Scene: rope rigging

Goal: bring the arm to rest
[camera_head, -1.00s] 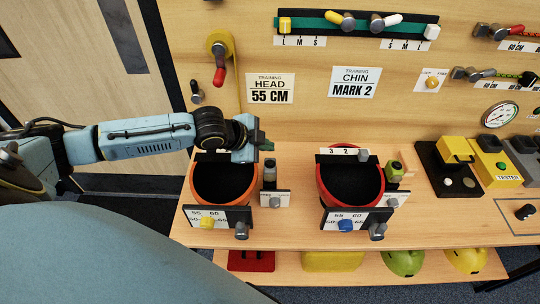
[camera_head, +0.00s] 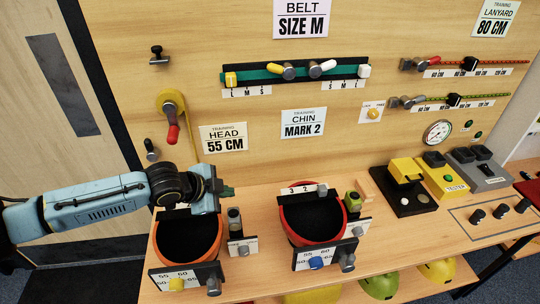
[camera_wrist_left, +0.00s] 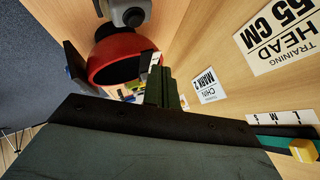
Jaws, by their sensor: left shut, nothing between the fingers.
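My left arm comes in from the left in the head view. My left gripper (camera_head: 221,190) is above the back rim of the orange-rimmed helmet holder (camera_head: 191,240) on the wooden bench. Its fingers are together with nothing between them, pointing right. In the left wrist view the dark fingers (camera_wrist_left: 165,90) stand closed, with a red rounded object (camera_wrist_left: 122,55) beyond them to the left. My right gripper is in neither view.
A red-rimmed holder (camera_head: 312,215) stands to the right of the orange one, with a small post (camera_head: 235,224) between them. The upright board behind carries a yellow reel with a red handle (camera_head: 172,132), a green belt (camera_head: 300,73) and a "HEAD 55 CM" card (camera_head: 223,138). Free space lies at the left by the door.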

